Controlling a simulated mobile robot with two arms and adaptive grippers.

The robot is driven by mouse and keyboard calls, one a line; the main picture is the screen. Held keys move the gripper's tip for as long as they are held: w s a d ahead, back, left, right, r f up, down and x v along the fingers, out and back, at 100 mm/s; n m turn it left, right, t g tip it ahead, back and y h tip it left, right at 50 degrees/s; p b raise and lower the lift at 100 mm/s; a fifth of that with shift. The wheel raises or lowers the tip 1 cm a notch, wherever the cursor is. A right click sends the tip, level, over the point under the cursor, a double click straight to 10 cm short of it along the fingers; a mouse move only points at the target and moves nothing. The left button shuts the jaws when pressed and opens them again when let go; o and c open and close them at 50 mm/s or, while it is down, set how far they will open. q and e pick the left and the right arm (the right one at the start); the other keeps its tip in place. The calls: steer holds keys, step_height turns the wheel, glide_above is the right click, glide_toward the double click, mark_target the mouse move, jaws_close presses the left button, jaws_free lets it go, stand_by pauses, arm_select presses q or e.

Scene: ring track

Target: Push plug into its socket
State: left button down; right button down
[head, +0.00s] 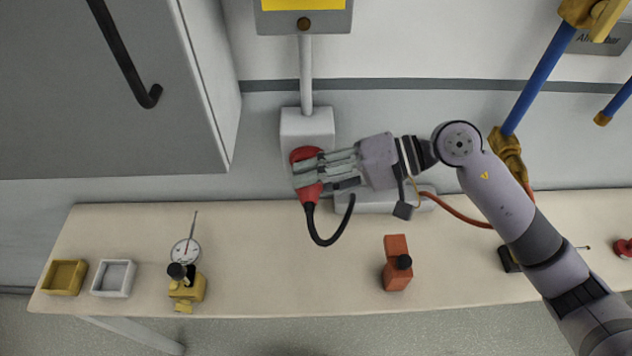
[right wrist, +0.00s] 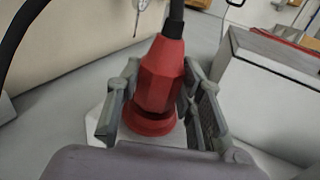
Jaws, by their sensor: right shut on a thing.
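The red plug (head: 309,192) with its black cable is held in my right gripper (head: 302,172) at the white wall socket box (head: 306,123). In the right wrist view the red plug (right wrist: 157,84) sits between the two grey fingers of the right gripper (right wrist: 160,100), which are shut on it. The plug's wide red end is close to the pale box surface; whether it is in the socket I cannot tell. The fingers and plug hide the socket opening. My left gripper is not in view.
The bench (head: 330,262) below holds a yellow tray (head: 64,277), a white tray (head: 112,278), a dial gauge on a yellow stand (head: 187,285) and an orange block (head: 396,264). A grey cabinet (head: 100,90) stands at the left. Blue pipe (head: 540,78) is at the right.

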steer(key=shift+w, duration=0.2)
steer(key=c, duration=1)
jaws_free()
steer(key=shift+d, duration=0.1)
steer(key=v, duration=1.1)
steer(key=shift+d+r, duration=0.2)
steer(key=shift+d, duration=0.15)
